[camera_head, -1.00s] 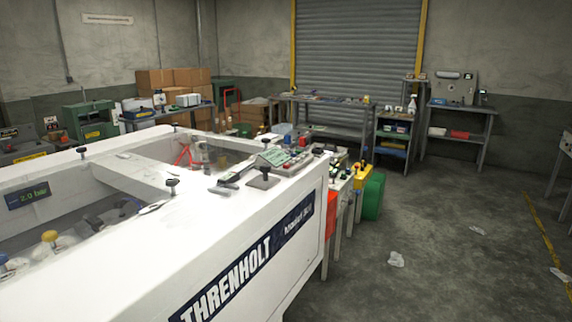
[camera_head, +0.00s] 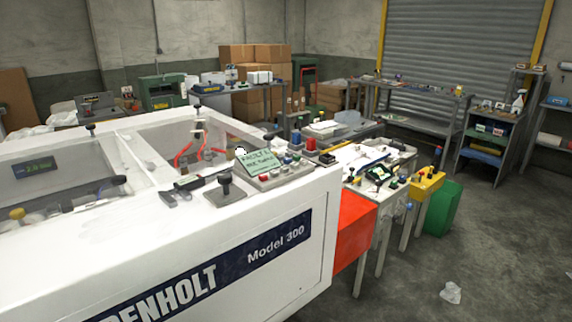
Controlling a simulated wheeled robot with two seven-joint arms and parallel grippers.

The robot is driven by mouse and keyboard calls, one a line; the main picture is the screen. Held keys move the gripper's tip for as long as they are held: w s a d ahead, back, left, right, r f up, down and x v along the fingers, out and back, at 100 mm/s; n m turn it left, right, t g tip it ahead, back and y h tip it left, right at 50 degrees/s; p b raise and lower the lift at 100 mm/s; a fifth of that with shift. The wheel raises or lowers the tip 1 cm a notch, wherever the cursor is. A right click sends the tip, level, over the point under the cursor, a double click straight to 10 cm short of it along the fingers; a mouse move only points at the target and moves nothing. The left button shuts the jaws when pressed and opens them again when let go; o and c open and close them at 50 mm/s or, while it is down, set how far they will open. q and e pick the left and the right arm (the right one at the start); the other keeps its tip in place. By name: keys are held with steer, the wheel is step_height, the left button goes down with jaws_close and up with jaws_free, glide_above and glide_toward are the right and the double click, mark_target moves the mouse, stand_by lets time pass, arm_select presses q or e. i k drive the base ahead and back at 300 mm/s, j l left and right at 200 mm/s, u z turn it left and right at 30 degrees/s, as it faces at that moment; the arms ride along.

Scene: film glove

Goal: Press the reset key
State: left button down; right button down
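I cannot tell which key is the reset key. A black knob on a square plate (camera_head: 225,187) sits just left of the panel. Neither of my grippers is in view.
A dark-handled tool (camera_head: 189,184) lies on the machine top. A red bin (camera_head: 353,232), a cluttered side table (camera_head: 376,205) and a green bin (camera_head: 441,208) stand right of the machine. Shelves line the back wall. The floor at right is mostly open, with a crumpled scrap (camera_head: 451,292).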

mark_target(263, 177)
steer(key=i+l+u, duration=0.1)
steer(key=l, duration=0.35)
steer(key=i+l+u, duration=0.15)
steer(key=l, duration=0.3)
steer(key=i+l+u, duration=0.1)
steer(key=l, duration=0.35)
steer(key=i+l+u, duration=0.1)
steer(key=l, duration=0.35)
